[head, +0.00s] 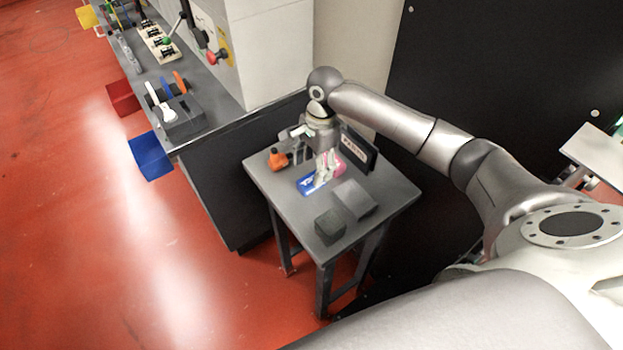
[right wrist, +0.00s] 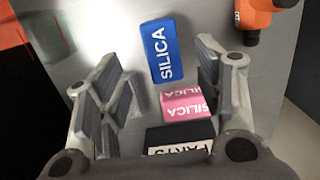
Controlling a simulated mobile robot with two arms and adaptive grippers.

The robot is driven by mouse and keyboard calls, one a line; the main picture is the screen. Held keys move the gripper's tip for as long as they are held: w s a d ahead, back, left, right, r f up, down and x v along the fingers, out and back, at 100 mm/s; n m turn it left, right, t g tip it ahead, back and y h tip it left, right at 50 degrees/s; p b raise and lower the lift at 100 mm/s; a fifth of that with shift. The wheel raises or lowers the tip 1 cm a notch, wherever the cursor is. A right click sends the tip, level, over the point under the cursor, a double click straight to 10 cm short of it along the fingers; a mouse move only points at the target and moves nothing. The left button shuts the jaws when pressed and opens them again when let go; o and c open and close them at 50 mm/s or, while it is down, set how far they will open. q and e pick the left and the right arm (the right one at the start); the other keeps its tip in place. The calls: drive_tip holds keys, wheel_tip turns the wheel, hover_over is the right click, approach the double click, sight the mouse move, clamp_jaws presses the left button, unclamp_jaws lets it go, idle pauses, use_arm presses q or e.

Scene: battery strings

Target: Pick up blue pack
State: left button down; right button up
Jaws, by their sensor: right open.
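The blue pack (head: 307,185), marked SILICA, lies on the small grey table in the head view. It also shows in the right wrist view (right wrist: 162,50), beyond the pink pack and between the lines of the fingers. My right gripper (head: 325,175) points down over the table, partly covering the blue pack in the head view. In the right wrist view the right gripper (right wrist: 158,72) is open, with nothing between its fingers. A pink SILICA pack (right wrist: 187,102) lies just beside the blue one. My left gripper is not in view.
On the small table (head: 375,222) stand a black PARTS box (head: 358,149), a light grey block (head: 354,198), a dark grey block (head: 330,226) and an orange tool (head: 278,159). The long workbench (head: 215,120) adjoins at the left. The table's front right corner is clear.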

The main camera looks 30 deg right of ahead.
sight(312, 179)
drive_tip(key=shift+f, duration=0.65)
drive_tip(key=f, duration=0.1)
drive_tip(key=f+p, duration=0.1)
drive_tip(key=f, duration=0.2)
drive_tip(key=shift+a+f+p, duration=0.25)
drive_tip(key=shift+f+p, duration=0.1)
drive_tip(key=shift+p, duration=0.05)
drive_tip(key=shift+w, duration=0.1)
drive_tip(key=c, duration=0.4)
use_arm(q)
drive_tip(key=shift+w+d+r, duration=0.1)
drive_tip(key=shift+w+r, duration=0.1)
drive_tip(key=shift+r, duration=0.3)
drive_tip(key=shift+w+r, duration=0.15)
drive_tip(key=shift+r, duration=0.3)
use_arm(e)
drive_tip(key=c, duration=0.8)
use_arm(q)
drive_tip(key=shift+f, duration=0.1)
use_arm(e)
drive_tip(key=shift+r, duration=0.1)
